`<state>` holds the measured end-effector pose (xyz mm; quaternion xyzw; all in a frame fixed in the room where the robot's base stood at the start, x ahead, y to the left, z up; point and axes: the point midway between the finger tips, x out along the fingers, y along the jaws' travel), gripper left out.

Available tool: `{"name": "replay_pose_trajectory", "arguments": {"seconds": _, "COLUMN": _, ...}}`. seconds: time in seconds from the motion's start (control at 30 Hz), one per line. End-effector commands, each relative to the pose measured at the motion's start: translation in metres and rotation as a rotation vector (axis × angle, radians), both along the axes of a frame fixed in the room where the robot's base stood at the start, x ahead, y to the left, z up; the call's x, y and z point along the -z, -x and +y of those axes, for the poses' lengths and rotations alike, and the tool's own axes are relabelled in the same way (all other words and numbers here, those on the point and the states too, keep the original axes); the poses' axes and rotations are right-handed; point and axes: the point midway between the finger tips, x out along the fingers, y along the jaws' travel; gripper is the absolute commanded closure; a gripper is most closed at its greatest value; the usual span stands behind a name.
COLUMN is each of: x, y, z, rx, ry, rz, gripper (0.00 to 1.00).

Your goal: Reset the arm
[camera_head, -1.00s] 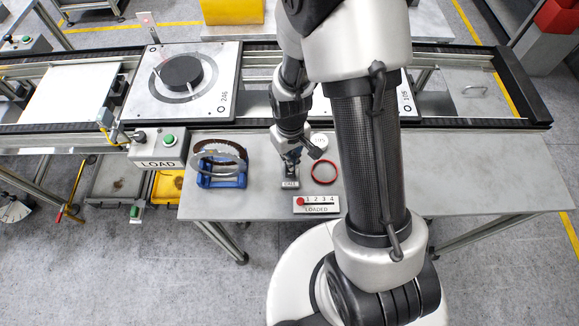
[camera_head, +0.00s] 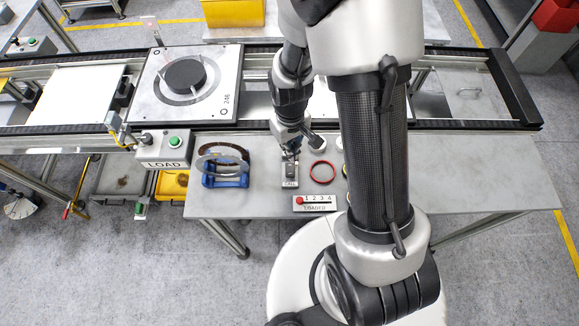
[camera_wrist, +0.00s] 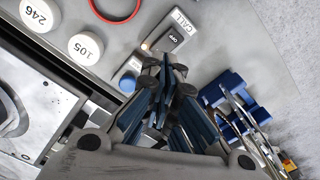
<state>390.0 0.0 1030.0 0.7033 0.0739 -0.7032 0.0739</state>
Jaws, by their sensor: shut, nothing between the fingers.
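My gripper (camera_head: 291,152) is over the workbench (camera_head: 460,170), just behind a small grey box marked CALL (camera_head: 290,183). In the wrist view, my gripper (camera_wrist: 167,75) points toward the CALL box (camera_wrist: 172,32), whose small display reads OFF. Its blue fingers are together with nothing between them. A blue button (camera_wrist: 125,81) shows just left of the fingertips. The fingers appear apart from the box and button, but the exact gap cannot be told.
A blue stand with metal rings (camera_head: 223,170) is left of my gripper; a red ring (camera_head: 322,171) lies right. A LOADED counter box (camera_head: 314,203) is in front. Behind runs a conveyor with pallet 246 (camera_head: 222,68). White discs 246 (camera_wrist: 38,13) and 105 (camera_wrist: 86,47) are nearby.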

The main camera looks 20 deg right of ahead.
Motion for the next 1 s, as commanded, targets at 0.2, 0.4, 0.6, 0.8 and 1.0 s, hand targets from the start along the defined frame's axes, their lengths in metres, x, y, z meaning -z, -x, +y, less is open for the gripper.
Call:
{"name": "replay_pose_trajectory", "arguments": {"seconds": 0.2, "x": 0.001, "y": 0.0, "z": 0.0, "rx": 0.0, "ry": 0.0, "rz": 0.0, "gripper": 1.0}}
{"name": "replay_pose_trajectory", "arguments": {"seconds": 0.4, "x": -0.002, "y": 0.0, "z": 0.0, "rx": 0.001, "ry": 0.0, "rz": -0.004, "gripper": 1.0}}
{"name": "replay_pose_trajectory", "arguments": {"seconds": 0.6, "x": -0.042, "y": -0.002, "z": 0.0, "rx": 0.027, "ry": 0.0, "rz": -0.063, "gripper": 1.0}}
{"name": "replay_pose_trajectory", "arguments": {"seconds": 0.8, "x": -0.107, "y": 0.019, "z": 0.0, "rx": 0.074, "ry": -0.005, "rz": -0.158, "gripper": 1.0}}
{"name": "replay_pose_trajectory", "arguments": {"seconds": 1.0, "x": -0.156, "y": 0.058, "z": -0.001, "rx": 0.124, "ry": -0.015, "rz": -0.252, "gripper": 1.0}}
